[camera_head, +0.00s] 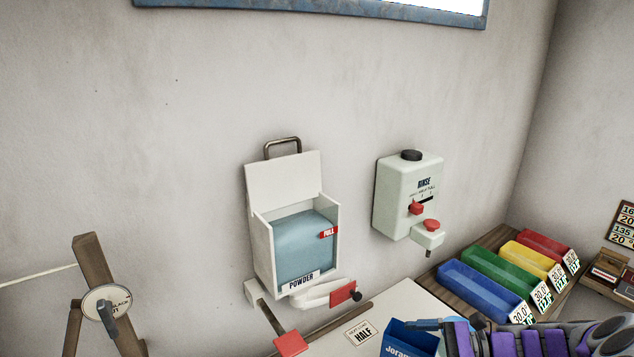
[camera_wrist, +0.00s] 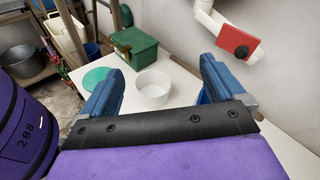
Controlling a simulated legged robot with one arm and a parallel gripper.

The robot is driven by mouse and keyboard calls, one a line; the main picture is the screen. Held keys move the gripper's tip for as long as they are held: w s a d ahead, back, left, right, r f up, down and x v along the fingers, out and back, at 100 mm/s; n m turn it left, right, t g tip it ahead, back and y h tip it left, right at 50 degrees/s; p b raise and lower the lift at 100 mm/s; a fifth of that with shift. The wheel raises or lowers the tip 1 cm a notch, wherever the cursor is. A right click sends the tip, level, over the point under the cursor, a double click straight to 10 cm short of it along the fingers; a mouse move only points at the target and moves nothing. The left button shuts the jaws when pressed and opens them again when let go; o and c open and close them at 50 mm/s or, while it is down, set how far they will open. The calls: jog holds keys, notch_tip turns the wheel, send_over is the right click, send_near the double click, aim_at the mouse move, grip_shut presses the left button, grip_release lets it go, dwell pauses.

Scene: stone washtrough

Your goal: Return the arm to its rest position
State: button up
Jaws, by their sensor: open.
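My gripper (camera_wrist: 160,95) shows in the wrist view with its two blue fingers spread wide apart and nothing between them. A white cup (camera_wrist: 153,88) stands on the white table beyond the fingers and shows in the gap, apart from them. In the head view my purple and grey arm (camera_head: 530,342) reaches in along the bottom right edge. A blue part at its left end, near a blue box marked with lettering (camera_head: 408,340), may be a fingertip; the rest of the gripper is hard to make out there.
A powder dispenser (camera_head: 262,250) and a rinse dispenser (camera_head: 389,205) hang on the wall. Coloured bins (camera_head: 480,290) stand at right. The wrist view shows a green box (camera_wrist: 135,52), a green disc (camera_wrist: 95,78), a metal pot (camera_wrist: 22,62) and a red paddle (camera_wrist: 234,40).

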jog(key=s+a+r+n+g+h, duration=0.3)
jog(key=s+a+n, duration=0.2)
jog(key=s+a, duration=0.2)
jog(key=s+a+r+n+g+h, duration=0.3)
jog(key=s+a+n+g, duration=0.15)
jog(key=s+a, duration=0.25)
jog(key=s+d+n+t+h, duration=0.1)
jog(key=s+d+n+h, duration=0.2)
jog(key=s, duration=0.5)
jog(key=s+d+n+t+h, duration=0.1)
jog(key=s+d+n+h, duration=0.1)
jog(key=s+n+h, duration=0.3)
jog(key=s+h, duration=0.1)
jog(key=s, duration=0.3)
jog(key=shift+d, duration=0.4)
jog(key=shift+t, duration=0.25)
